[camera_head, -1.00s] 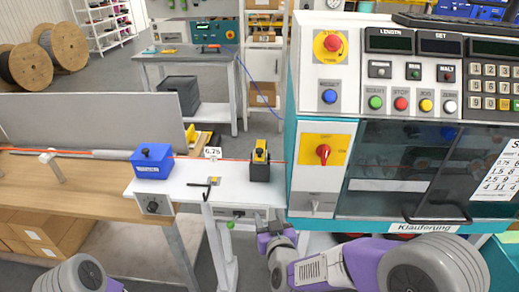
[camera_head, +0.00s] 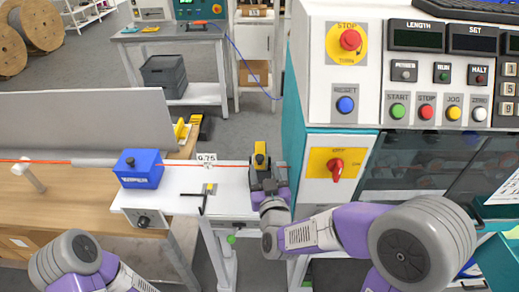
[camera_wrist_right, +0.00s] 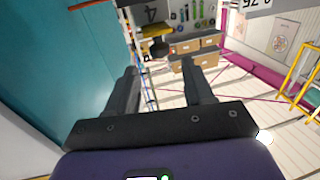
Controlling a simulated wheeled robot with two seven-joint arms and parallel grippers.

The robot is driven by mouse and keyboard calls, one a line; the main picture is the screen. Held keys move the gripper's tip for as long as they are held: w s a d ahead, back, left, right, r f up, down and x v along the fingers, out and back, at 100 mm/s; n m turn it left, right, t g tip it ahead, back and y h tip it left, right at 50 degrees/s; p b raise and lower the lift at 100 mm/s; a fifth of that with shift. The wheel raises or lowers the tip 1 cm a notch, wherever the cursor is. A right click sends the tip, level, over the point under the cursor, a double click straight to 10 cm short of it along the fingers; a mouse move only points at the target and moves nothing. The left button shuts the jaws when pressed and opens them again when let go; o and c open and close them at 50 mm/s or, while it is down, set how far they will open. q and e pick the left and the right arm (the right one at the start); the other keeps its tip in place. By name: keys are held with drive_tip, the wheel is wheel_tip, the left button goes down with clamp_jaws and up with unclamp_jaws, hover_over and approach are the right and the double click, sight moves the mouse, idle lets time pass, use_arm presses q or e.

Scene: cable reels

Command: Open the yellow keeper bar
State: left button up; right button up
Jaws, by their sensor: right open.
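The yellow keeper bar (camera_head: 260,155) stands upright on a dark block at the right end of the white bench, beside the teal machine, in the head view. The orange cable (camera_head: 228,165) runs along the bench to this block. My right gripper (camera_head: 268,186) is just in front of the block, at its near side; its tips partly overlap the block, and I cannot tell whether they touch. In the right wrist view its two fingers (camera_wrist_right: 162,85) are apart with nothing between them. My left arm shows at the lower left, but its gripper is out of the picture.
A blue box (camera_head: 139,169) sits on the bench left of the keeper, with a number tag and a small black-handled piece (camera_head: 204,196) between. The teal machine's switch panel (camera_head: 336,165) stands close on the right of my right gripper.

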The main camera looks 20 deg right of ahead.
sight(261, 160)
drive_tip(key=w+p, duration=0.1)
drive_tip(key=p, duration=0.2)
drive_tip(key=shift+w, duration=0.3)
drive_tip(key=shift+w+d+f, duration=0.1)
drive_tip(key=shift+w+d, duration=0.05)
drive_tip(key=shift+w, duration=1.05)
drive_tip(key=shift+w+d+f, duration=0.1)
drive_tip(key=shift+w, duration=1.1)
clamp_jaws()
